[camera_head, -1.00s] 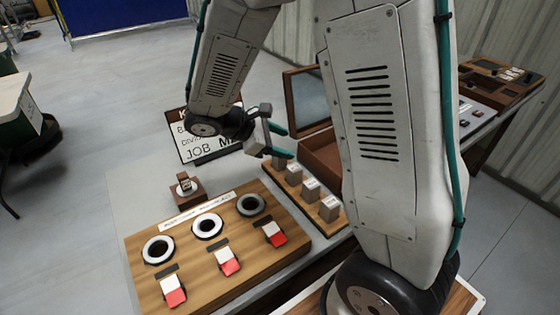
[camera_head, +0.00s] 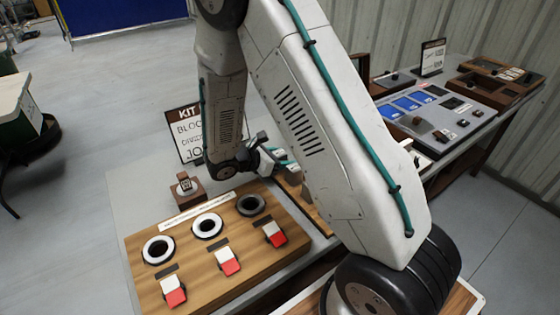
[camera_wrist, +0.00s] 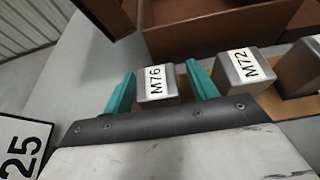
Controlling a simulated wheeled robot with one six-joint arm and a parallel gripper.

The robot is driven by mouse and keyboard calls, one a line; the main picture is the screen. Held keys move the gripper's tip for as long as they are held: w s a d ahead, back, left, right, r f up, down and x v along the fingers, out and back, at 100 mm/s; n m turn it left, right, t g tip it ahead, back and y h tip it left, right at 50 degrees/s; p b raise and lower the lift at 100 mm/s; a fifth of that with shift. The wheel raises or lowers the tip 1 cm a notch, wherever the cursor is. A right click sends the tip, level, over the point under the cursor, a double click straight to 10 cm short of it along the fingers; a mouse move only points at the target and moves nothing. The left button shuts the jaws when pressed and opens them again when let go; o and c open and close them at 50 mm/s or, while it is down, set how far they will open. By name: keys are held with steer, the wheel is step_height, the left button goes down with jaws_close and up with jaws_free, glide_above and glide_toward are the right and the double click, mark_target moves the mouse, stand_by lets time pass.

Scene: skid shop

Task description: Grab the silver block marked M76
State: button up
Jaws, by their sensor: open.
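The silver block marked M76 (camera_wrist: 157,84) shows in the wrist view, its white label facing up. It sits between the two teal fingertips of my gripper (camera_wrist: 161,92), with a gap on both sides. My gripper is open. The block marked M72 (camera_wrist: 243,70) stands to the right on the same wooden strip (camera_wrist: 290,106). In the head view my gripper (camera_head: 275,160) is low over the block row. My arm hides most of that row there, so M76 cannot be made out.
A brown wooden box (camera_wrist: 205,30) is behind the blocks. In the head view, a wooden board with rings (camera_head: 208,226) and red-white switches lies in front, and a sign (camera_head: 186,133) stands behind.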

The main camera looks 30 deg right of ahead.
steer(key=shift+d+f, duration=0.25)
steer(key=shift+d, duration=0.35)
steer(key=c, duration=1.2)
